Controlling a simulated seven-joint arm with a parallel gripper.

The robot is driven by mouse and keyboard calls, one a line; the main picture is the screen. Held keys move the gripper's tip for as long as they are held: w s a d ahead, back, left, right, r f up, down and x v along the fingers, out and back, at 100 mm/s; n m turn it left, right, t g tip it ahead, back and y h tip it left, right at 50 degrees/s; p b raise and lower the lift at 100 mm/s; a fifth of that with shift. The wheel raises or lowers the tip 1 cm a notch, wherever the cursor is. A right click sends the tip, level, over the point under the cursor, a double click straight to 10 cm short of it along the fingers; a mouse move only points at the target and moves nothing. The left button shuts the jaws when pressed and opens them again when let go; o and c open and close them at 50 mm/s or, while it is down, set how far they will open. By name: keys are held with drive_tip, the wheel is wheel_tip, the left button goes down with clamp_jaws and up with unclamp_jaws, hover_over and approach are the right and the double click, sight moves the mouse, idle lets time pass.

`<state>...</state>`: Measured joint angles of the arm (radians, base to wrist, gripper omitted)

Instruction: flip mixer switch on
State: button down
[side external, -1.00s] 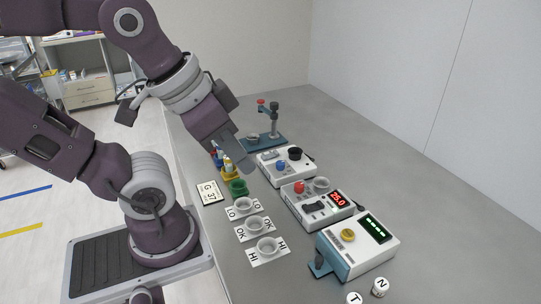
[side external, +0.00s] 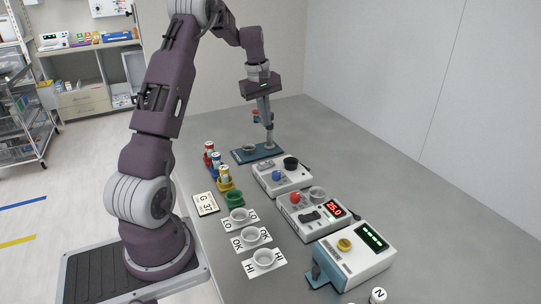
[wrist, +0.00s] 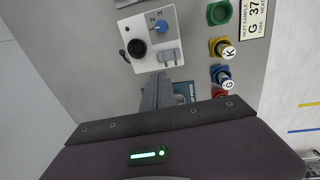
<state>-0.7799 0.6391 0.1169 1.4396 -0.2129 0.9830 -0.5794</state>
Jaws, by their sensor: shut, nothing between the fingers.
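The mixer is a white box (side external: 284,180) with a blue numbered knob (side external: 277,175), a round black cup (side external: 291,163) and a grey switch (side external: 265,164). The wrist view shows the mixer's white top (wrist: 139,25), with the grey switch (wrist: 170,57) at its near edge, below the blue knob (wrist: 161,26). Whether the switch is on or off I cannot tell. My gripper (side external: 267,122) points down above the far side of the mixer, shut and empty. In the wrist view its fingers (wrist: 155,93) lie just short of the switch and appear apart from it.
A teal stand (side external: 244,157) with an upright post is behind the mixer, close to my gripper. Colored holders with vials (side external: 224,177) stand left. A heater with a red display (side external: 316,225) and a white box with a green display (side external: 352,266) stand nearer the camera.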

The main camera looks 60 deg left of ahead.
sight(271, 162)
drive_tip(key=shift+a+f, duration=0.2)
drive_tip(key=f, duration=0.4)
drive_tip(key=w+f, duration=0.1)
drive_tip(key=f, duration=0.8)
drive_tip(key=shift+w+f, duration=0.25)
drive_tip(key=shift+w, duration=0.15)
drive_tip(key=shift+f, duration=0.2)
drive_tip(key=shift+w+f, duration=0.2)
drive_tip(key=shift+f, duration=0.15)
drive_tip(key=shift+s+r, duration=0.1)
drive_tip(key=shift+s, duration=0.05)
